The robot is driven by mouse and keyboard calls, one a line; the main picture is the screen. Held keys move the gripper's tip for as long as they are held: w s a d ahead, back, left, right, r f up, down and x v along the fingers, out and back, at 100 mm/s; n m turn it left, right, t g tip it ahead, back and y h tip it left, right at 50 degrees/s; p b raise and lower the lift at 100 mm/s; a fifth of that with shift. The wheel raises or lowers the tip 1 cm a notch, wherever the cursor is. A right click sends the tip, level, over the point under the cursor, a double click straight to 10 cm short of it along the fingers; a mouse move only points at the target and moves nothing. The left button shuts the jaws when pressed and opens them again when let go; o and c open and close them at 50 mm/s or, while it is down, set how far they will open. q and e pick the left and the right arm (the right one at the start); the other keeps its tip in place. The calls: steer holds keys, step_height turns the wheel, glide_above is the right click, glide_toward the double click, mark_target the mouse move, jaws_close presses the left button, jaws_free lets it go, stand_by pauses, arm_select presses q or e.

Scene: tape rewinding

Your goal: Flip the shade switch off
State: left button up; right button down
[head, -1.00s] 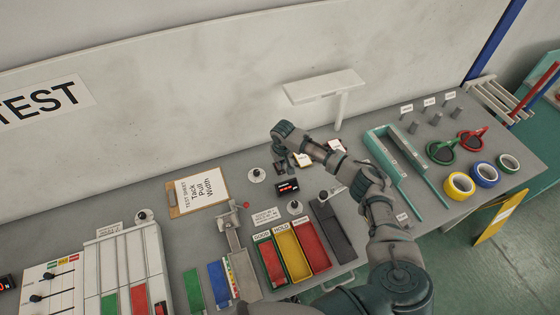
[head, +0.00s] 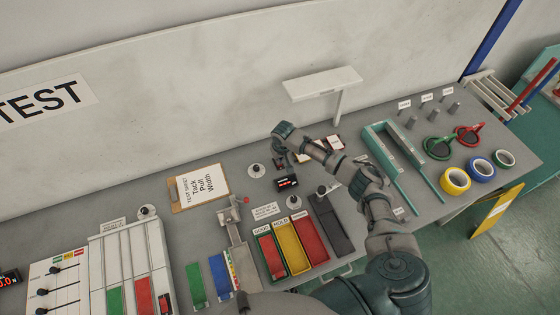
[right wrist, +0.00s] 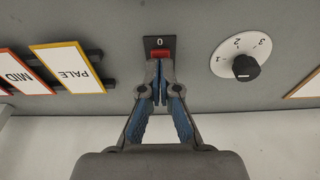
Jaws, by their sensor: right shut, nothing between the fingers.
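The shade switch (right wrist: 161,53) is a red rocker on a small black plate marked 0, seen in the right wrist view. The fingertips of my right gripper (right wrist: 161,85) are together just below the red rocker, at or very near its lower edge; I cannot tell whether they touch. The gripper is shut and holds nothing. My left gripper is not in view.
A dial (right wrist: 245,67) numbered 1 to 3 is right of the switch. The PALE card (right wrist: 67,68) and MID card (right wrist: 20,74) are left of it. A white shelf (head: 322,83) stands behind.

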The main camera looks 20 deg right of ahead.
steer(key=shift+w+r, duration=0.15)
steer(key=shift+w, duration=0.15)
steer(key=shift+r, duration=0.1)
steer(key=shift+r+p, duration=0.25)
steer(key=shift+p, duration=0.1)
step_height(320, 180, up, 4)
steer(key=p, duration=0.4)
steer(key=shift+d+f, duration=0.15)
steer(key=shift+f, duration=0.1)
steer(key=s+r, duration=0.5)
steer(key=r, duration=0.3)
steer(key=shift+a+r, duration=0.15)
steer(key=shift+a, duration=0.25)
